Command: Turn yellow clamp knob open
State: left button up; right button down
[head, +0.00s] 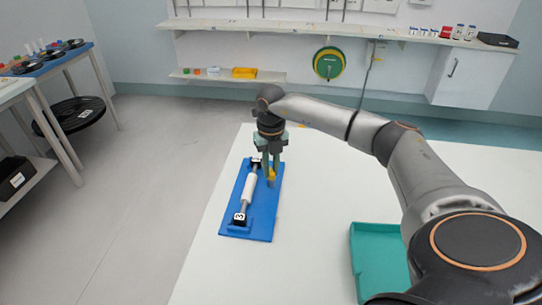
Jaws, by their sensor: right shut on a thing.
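The yellow clamp knob (271,174) sits near the far right part of a blue base plate (261,216) on the white table. My right gripper (270,178) comes down over it from above, with its fingers shut on the knob. The fingers hide part of the knob, so its turn angle cannot be told. A white roller (249,189) on a rod lies along the plate between black end blocks, the near one (239,218) marked with a 3. My left gripper does not show.
A teal tray (378,262) lies on the white table (320,185) to the right of the plate, near my right arm. Shelves and a green and yellow reel (328,63) are at the back wall. A side table (62,62) stands at the left. The floor between is clear.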

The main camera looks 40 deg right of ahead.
aim_at(271, 171)
jog(key=m+p, duration=0.2)
jog(key=m, duration=0.1)
jog(key=shift+r, duration=0.15)
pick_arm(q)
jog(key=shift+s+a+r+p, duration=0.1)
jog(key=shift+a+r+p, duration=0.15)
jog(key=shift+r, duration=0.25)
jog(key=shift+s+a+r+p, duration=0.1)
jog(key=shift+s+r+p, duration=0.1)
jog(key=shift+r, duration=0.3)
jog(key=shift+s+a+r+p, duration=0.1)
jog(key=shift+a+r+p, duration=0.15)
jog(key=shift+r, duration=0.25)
pick_arm(e)
jog(key=shift+m, duration=1.4)
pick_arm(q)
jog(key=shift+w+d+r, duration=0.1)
pick_arm(e)
jog(key=c, duration=0.8)
grip_release()
notch_tip(271, 171, up, 12)
jog(key=shift+r, duration=0.15)
